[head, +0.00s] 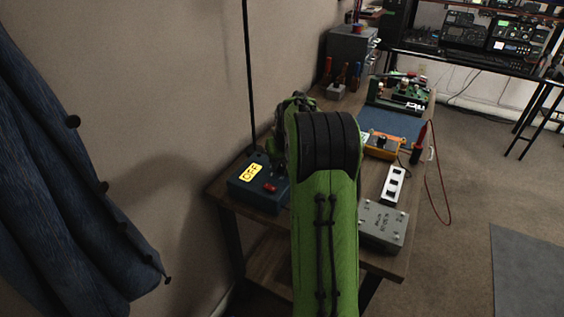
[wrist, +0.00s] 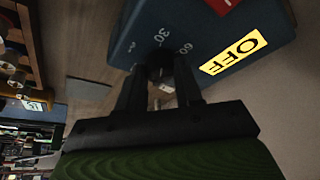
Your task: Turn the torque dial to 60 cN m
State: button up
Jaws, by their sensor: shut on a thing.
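The dark blue box (head: 240,187) stands on the near left of the wooden bench, with a yellow OFF label (head: 251,172) and a red part (head: 271,188) on top. In the wrist view the box (wrist: 200,30) fills the upper right, its OFF label (wrist: 234,53) showing. The numbers 30 (wrist: 160,36) and 60 (wrist: 185,48) are printed beside the dark torque dial (wrist: 158,66). My gripper (wrist: 160,82) is shut on the dial, a finger on each side. The dial's pointer cannot be made out. In the head view my green arm hides the gripper and dial.
A grey metal box (head: 382,224), a white switch strip (head: 393,185) and an orange device (head: 381,146) lie along the bench's right side. A thin black pole (head: 249,80) rises behind the blue box. Blue cloth (head: 60,190) hangs at the left.

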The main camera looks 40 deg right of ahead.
jog(key=shift+a+m, duration=0.1)
jog(key=shift+m, duration=0.2)
jog(key=m+h+p, duration=0.1)
jog(key=m, duration=0.1)
jog(key=m+g+p, duration=0.1)
jog(key=m, duration=0.2)
jog(key=shift+w+a+r+m+g+h, duration=0.1)
jog(key=shift+w+r+m+g+h, duration=0.05)
jog(key=shift+m+g+h, duration=0.2)
jog(key=m+g+p, duration=0.1)
jog(key=m, duration=0.1)
jog(key=m+g+h+p, duration=0.1)
jog(key=m+p, duration=0.1)
jog(key=m, duration=0.1)
jog(key=shift+w+m, duration=0.1)
jog(key=shift+m, duration=0.25)
jog(key=o, duration=1)
